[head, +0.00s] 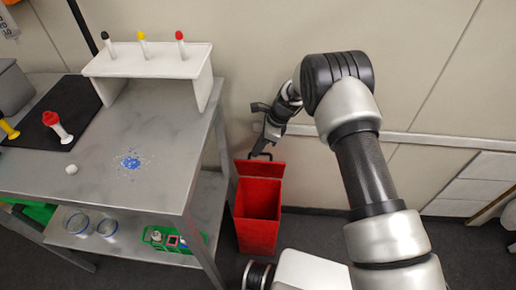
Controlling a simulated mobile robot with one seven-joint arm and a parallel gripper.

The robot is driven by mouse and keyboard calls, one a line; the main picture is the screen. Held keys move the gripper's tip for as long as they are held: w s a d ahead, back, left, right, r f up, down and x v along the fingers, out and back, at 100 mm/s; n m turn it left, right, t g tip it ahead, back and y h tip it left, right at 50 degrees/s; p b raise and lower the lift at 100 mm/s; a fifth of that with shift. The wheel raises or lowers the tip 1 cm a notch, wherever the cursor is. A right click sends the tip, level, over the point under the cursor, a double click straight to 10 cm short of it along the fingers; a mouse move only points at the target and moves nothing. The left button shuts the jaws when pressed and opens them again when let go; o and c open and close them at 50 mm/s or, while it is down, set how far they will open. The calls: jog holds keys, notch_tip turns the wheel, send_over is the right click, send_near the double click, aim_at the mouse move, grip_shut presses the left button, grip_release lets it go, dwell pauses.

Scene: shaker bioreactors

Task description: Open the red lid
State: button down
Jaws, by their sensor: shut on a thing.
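A red bin (257,228) stands on the floor to the right of the metal table. Its red lid (259,168) is raised at the back of the bin, and the dark inside shows below it. A dark handle shows at the lid's top edge. My gripper (262,150) is at this handle, shut on it, with the lid just below the fingers. The fingertips are small here, and their exact contact with the handle is hard to make out.
The metal table (150,185) stands close on the left, with a white rack (150,62) holding several capped tubes. Blue spilled grains (131,162) lie on its top. A green tray (175,240) sits on the lower shelf. The wall with a rail is close behind the bin.

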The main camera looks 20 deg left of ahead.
jog(key=shift+s+d+f, duration=0.1)
jog(key=shift+s+f, duration=0.15)
jog(key=shift+f, duration=0.2)
jog(key=shift+s+d+f, duration=0.1)
jog(key=shift+s+f, duration=0.15)
jog(key=shift+f, duration=0.2)
jog(key=c, duration=1.9)
grip_release()
jog(key=shift+a+f, duration=0.1)
jog(key=shift+o, duration=0.3)
jog(key=shift+w+a+f, duration=0.1)
jog(key=shift+f, duration=0.05)
jog(key=shift+w+r, duration=0.2)
jog(key=shift+r, duration=0.4)
jog(key=p+v, duration=0.2)
jog(key=v, duration=0.9)
jog(key=shift+w+d+r, duration=0.1)
jog(key=shift+d, duration=0.15)
